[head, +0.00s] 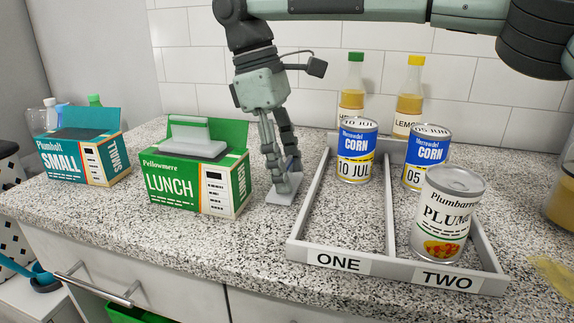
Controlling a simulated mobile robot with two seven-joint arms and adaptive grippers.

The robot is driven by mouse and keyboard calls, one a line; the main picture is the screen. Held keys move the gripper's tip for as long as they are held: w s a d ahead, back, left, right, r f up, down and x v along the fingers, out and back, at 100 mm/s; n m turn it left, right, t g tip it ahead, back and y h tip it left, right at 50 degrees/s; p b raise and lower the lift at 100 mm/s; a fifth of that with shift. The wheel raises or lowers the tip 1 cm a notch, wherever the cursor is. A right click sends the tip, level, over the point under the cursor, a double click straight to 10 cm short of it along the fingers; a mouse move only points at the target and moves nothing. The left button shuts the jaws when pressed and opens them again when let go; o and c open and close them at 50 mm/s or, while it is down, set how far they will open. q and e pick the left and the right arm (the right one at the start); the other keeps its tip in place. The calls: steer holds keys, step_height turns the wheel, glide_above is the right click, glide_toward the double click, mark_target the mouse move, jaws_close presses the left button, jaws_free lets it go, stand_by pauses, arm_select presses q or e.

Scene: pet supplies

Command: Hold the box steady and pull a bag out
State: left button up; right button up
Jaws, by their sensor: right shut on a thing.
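The green Fellowmere LUNCH box (185,183) stands upright on the counter with its lid open. A pale grey bag (193,146) sticks out of its top. The blue Plumholt SMALL box (72,160) stands open to its left, with dark contents at its opening. My right gripper (284,178) points down just right of the LUNCH box, apart from it. It is shut on a flat pale grey bag (281,198) at counter level; the fingers hide part of it. My left gripper is not in view.
A grey two-compartment tray (322,192) labelled ONE and TWO stands close right of my right gripper. It holds corn cans (356,150) and a Plumbarrow can (446,215). Two bottles (408,97) stand behind. The counter in front of the boxes is clear.

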steer(key=o, duration=1.3)
steer(key=shift+f, duration=0.1)
